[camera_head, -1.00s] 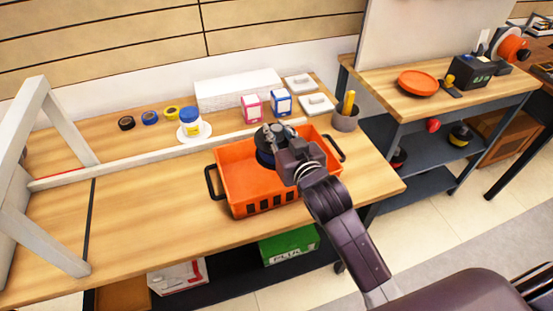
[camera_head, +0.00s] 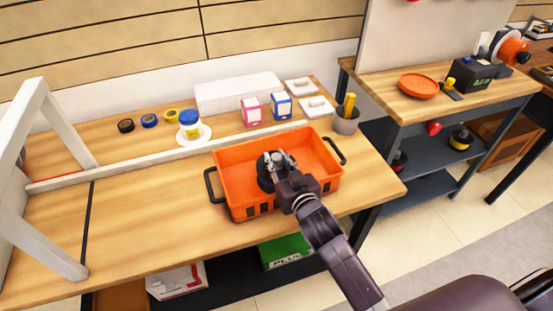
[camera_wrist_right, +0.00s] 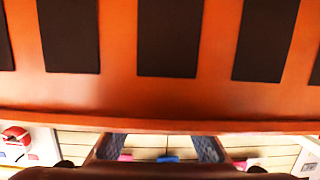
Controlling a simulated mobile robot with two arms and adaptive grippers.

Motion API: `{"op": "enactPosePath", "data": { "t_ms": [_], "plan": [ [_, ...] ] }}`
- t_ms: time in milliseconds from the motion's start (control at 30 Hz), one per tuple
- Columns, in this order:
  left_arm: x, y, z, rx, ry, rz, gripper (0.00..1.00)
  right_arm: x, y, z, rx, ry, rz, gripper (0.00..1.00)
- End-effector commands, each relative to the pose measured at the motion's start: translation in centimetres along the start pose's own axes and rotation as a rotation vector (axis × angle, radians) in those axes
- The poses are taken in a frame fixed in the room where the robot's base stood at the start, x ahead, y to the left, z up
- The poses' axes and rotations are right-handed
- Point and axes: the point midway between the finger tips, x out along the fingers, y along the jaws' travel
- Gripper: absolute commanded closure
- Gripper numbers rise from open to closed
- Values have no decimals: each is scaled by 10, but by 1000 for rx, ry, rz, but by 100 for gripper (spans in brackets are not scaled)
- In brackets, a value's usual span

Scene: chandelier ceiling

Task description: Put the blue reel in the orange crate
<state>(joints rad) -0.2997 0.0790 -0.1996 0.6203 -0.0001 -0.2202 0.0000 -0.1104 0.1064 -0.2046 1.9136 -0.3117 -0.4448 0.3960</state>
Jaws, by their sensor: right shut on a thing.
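The orange crate (camera_head: 234,167) stands on the wooden workbench, its black handles at the left and right ends. My right gripper (camera_head: 276,160) is inside the crate's outline, reaching in over the near wall. It is shut on a dark reel (camera_head: 264,180), which I take as the blue reel; its colour looks nearly black here. The reel is within the crate, partly hidden by the gripper, and I cannot tell whether it touches the floor. In the right wrist view the crate's slotted orange wall (camera_wrist_right: 118,100) fills most of the picture. My left gripper is not in view.
Behind the crate a pale rail (camera_head: 130,165) runs along the bench. A grey cup (camera_head: 345,122) stands near the right handle. The bench left of the crate is clear.

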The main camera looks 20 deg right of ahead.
Motion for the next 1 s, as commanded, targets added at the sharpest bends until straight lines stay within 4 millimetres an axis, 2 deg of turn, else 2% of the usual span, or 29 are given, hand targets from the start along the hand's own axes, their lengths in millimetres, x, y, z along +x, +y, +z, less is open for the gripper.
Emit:
{"op": "enactPosePath", "data": {
  "t_ms": [67,100,233,633,767,1000],
  "plan": [
    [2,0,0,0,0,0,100,1,0,0,1,5,-1,100],
    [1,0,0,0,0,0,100,0,0,2,0,0,0,77],
    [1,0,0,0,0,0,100,0,0,2,0,0,0,63],
    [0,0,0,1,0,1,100,-5,0,0,0,-1,0,63],
    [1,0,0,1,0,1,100,-22,0,1,2,-1,0,63],
    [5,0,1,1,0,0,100,-69,0,2,1,-2,0,63]
  ]
}}
